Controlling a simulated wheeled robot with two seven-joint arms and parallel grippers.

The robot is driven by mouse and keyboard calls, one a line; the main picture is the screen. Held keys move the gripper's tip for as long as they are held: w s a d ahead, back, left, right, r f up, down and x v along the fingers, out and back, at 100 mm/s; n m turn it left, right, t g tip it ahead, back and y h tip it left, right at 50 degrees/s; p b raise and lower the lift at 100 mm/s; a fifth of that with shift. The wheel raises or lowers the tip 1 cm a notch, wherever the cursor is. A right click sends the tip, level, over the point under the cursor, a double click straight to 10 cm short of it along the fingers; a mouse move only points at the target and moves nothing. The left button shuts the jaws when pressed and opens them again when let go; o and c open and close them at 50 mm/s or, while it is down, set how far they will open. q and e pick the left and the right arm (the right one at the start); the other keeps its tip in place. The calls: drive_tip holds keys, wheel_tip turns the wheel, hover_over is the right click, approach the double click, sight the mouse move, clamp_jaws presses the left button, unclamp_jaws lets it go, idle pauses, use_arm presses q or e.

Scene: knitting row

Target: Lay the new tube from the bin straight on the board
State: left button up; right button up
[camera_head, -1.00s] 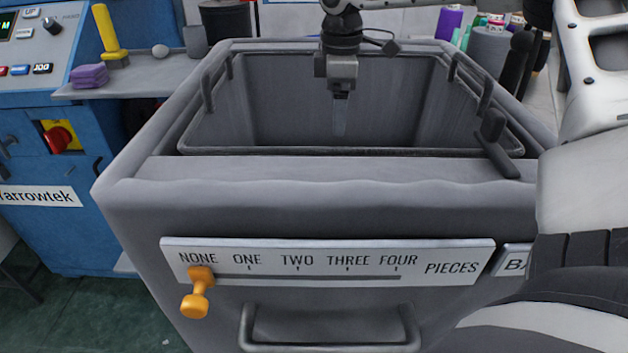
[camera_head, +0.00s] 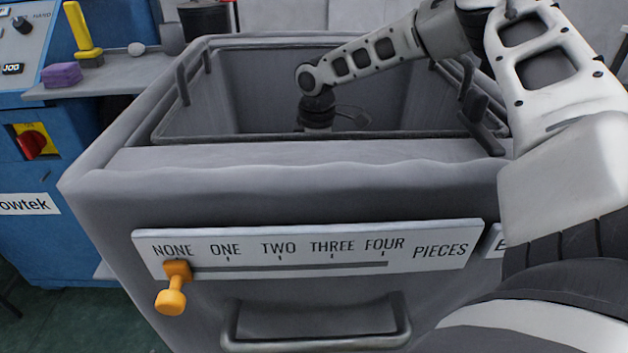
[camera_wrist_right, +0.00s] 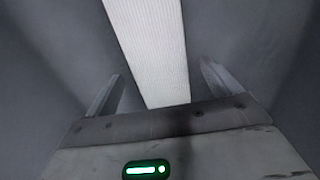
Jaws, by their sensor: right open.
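The grey bin (camera_head: 290,180) stands in front of me in the head view. My right arm reaches over its right side and down into it, and the front wall hides the gripper there. In the right wrist view, my right gripper (camera_wrist_right: 161,70) is open. A white, finely ribbed tube (camera_wrist_right: 150,45) runs between its two fingers, with a gap on each side. The tube's near end is hidden behind the gripper body, and its far end runs out of the picture. My left gripper and the board are not in view.
The bin's grey walls (camera_wrist_right: 50,60) surround the gripper. A slider with an orange knob (camera_head: 172,290) on the bin's front points at NONE. A handle (camera_head: 315,340) is below. A blue machine (camera_head: 60,230) and a shelf (camera_head: 110,88) stand at left.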

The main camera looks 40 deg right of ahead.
drive_tip(key=shift+f, duration=0.6)
drive_tip(key=c, duration=1.1)
drive_tip(key=shift+o, duration=0.2)
drive_tip(key=shift+r, duration=0.1)
